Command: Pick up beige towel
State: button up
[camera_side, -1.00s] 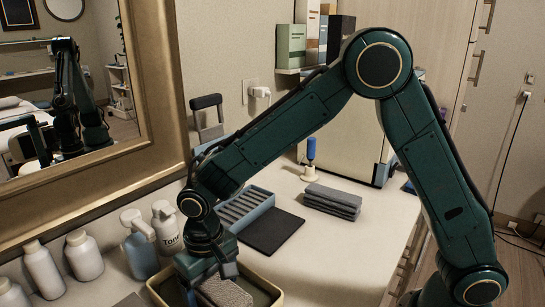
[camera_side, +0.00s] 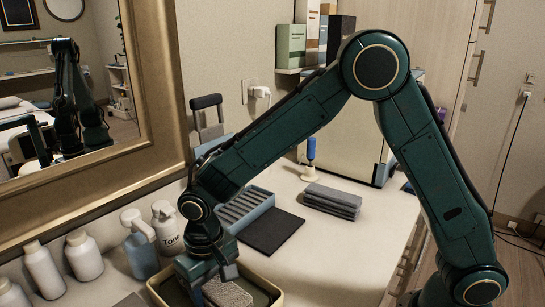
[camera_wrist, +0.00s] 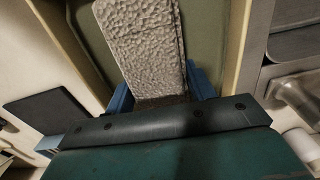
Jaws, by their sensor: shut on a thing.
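The beige towel (camera_side: 230,294), a folded piece with a nubby texture, is at the tan-rimmed tray (camera_side: 262,278) at the bottom of the side view. In the wrist view the towel (camera_wrist: 140,40) stretches away from my gripper, above the tray's olive floor (camera_wrist: 200,25). My gripper (camera_wrist: 160,90) is shut on the towel's near end, with a blue finger on each side of it. In the side view my gripper is low over the tray and hides part of the towel. I cannot tell whether the towel still touches the tray floor.
Several bottles (camera_side: 140,248) stand left of the tray, near the mirror frame (camera_side: 165,110). A compartmented blue-grey box (camera_side: 243,207), a dark mat (camera_side: 270,231) and a stack of grey towels (camera_side: 332,200) lie behind. The counter right of the tray (camera_side: 335,265) is clear.

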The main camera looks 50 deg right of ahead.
aim_at(211, 281)
jog(key=shift+r, duration=0.1)
notch_tip(211, 281, up, 20)
dwell(0.8)
dwell(0.5)
